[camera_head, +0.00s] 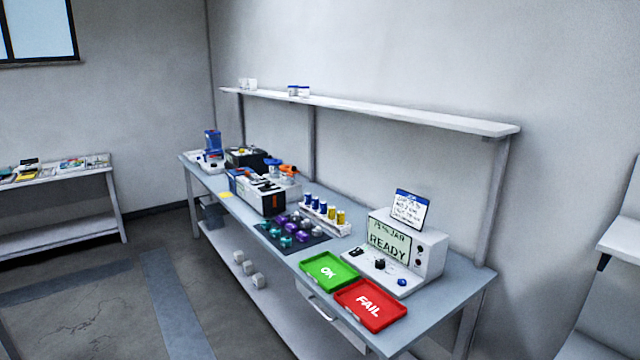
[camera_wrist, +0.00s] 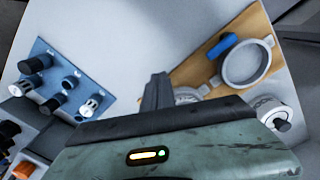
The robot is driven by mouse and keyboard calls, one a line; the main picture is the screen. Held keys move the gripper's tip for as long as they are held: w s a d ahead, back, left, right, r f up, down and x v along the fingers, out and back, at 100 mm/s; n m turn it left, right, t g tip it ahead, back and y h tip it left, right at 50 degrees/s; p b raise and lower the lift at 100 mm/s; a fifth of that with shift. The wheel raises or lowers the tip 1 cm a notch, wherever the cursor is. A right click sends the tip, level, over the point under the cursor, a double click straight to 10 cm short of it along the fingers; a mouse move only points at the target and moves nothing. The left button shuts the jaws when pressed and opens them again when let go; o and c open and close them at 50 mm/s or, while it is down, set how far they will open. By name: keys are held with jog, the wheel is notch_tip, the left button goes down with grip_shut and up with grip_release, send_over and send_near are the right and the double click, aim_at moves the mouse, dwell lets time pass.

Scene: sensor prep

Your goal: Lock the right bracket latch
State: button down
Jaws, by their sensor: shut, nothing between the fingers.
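In the wrist view, a tan board (camera_wrist: 197,70) carries a grey ring-shaped bracket (camera_wrist: 229,75) at the right. A blue latch lever (camera_wrist: 222,46) sits at the upper left of that ring, angled up to the right. A second grey ring (camera_wrist: 203,91) shows lower left of it, partly hidden behind my gripper. My gripper (camera_wrist: 158,80) is shut and empty, its dark fingers pointing up the picture, left of the blue lever and apart from it. I cannot make out the brackets or my gripper in the head view.
The wrist view shows a blue panel (camera_wrist: 66,70) with several knobs at left and a white round part (camera_wrist: 272,113) at right. In the head view, the bench (camera_head: 445,300) holds a green OK tray (camera_head: 312,262), a red FAIL tray (camera_head: 352,312) and a READY console (camera_head: 432,250).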

jog(key=shift+w, duration=0.15)
jog(key=shift+r, duration=0.1)
jog(key=r+p, duration=0.5)
jog(key=p, duration=0.1)
jog(key=shift+w+d+r, duration=0.2)
jog(key=shift+r, duration=0.2)
dwell(0.3)
